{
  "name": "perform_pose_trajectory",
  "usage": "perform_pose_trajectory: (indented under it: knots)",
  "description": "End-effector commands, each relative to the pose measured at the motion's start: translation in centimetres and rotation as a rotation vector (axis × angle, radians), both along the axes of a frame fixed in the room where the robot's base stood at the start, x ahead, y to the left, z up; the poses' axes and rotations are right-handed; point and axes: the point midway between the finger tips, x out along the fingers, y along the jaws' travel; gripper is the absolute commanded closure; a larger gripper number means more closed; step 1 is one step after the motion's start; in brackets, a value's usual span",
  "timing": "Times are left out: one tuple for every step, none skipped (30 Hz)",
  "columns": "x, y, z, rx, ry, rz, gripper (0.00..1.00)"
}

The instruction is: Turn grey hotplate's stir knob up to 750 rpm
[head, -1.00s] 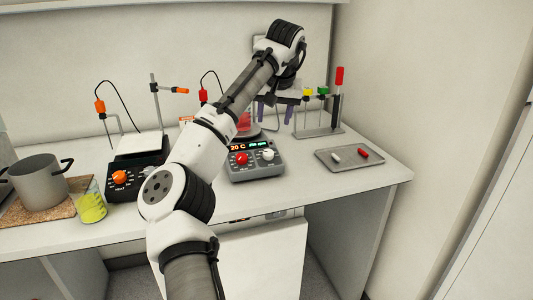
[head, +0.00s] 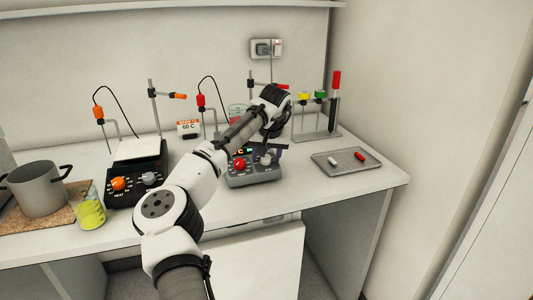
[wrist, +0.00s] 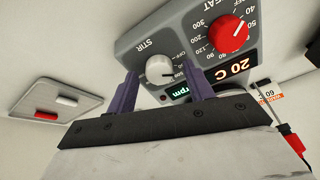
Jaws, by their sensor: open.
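The grey hotplate (head: 254,181) stands on the bench, partly behind my arm in the head view. Its white stir knob (wrist: 159,69) shows in the wrist view, with a small dark pointer mark; its exact setting is too small to read. The red heat knob (wrist: 231,33) is beside it, and the temperature display (wrist: 232,68) reads 20 C. The rpm display (wrist: 180,93) is partly covered by a finger. My gripper (wrist: 161,78) is open, its purple fingers at either side of the stir knob; contact cannot be told.
A black hotplate (head: 122,197) with an orange knob stands left, near a pot (head: 38,190) and a yellow-filled beaker (head: 90,212). A grey tray (head: 345,168) with a white and a red piece lies right. A rack (head: 318,136) stands behind.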

Motion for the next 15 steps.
perform_pose_trajectory:
  knots:
    - [0.02,0.0,-0.05,0.0,0.0,0.0,0.48]
    - [0.02,0.0,-0.06,0.0,0.0,0.0,0.48]
    - [0.02,0.0,-0.06,0.0,0.0,0.0,0.48]
    - [0.02,-0.01,-0.05,0.0,0.0,0.0,0.48]
    - [0.02,-0.01,-0.05,0.0,0.0,0.0,0.48]
    - [0.01,-0.01,-0.04,0.0,0.0,0.0,0.48]
    - [0.01,-0.01,-0.04,0.0,0.0,0.0,0.5]
    - [0.01,-0.01,-0.04,0.0,0.0,0.0,0.54]
    - [0.0,-0.02,-0.03,0.0,0.0,0.0,0.6]
    - [0.0,-0.01,-0.03,0.0,0.0,0.0,0.64]
    - [0.0,-0.02,-0.02,0.0,0.0,0.0,0.67]
    - [0.0,-0.02,-0.02,0.0,0.0,0.0,0.73]
    - [0.0,-0.02,-0.01,0.0,0.0,0.0,0.77]
    - [0.0,-0.02,-0.01,0.0,0.0,0.0,0.81]
    - [0.0,-0.02,-0.01,0.0,0.0,0.0,0.86]
